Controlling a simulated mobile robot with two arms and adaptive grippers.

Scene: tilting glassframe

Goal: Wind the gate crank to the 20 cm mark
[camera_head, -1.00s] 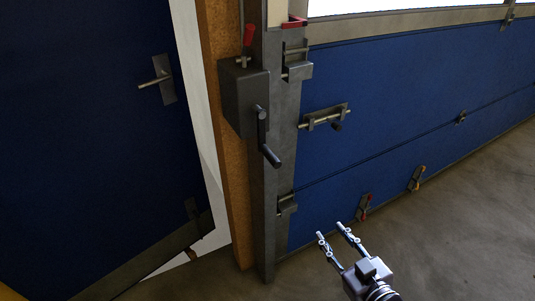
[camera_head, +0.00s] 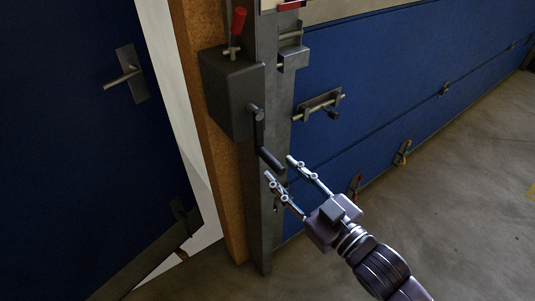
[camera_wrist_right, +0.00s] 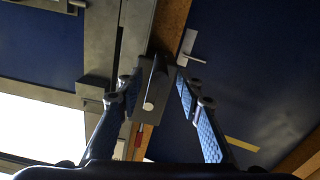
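The gate crank is a dark grey box (camera_head: 229,92) on the post, with a crank arm (camera_head: 259,128) hanging down to a black handle (camera_head: 270,158) that points out toward the lower right. My right gripper (camera_head: 279,167) is open, with its fingertips close to the free end of the handle. In the right wrist view the handle (camera_wrist_right: 155,88) appears end-on between the two open fingers, with gaps on both sides. The gate (camera_head: 375,105) is a blue panelled door right of the post. No 20 cm mark can be made out. My left gripper is out of view.
A red-handled lever (camera_head: 238,22) sits on top of the crank box. A sliding bolt (camera_head: 320,105) is mounted on the gate. A blue door (camera_head: 75,130) with a metal handle (camera_head: 122,77) stands at left. The concrete floor (camera_head: 460,180) at right is clear.

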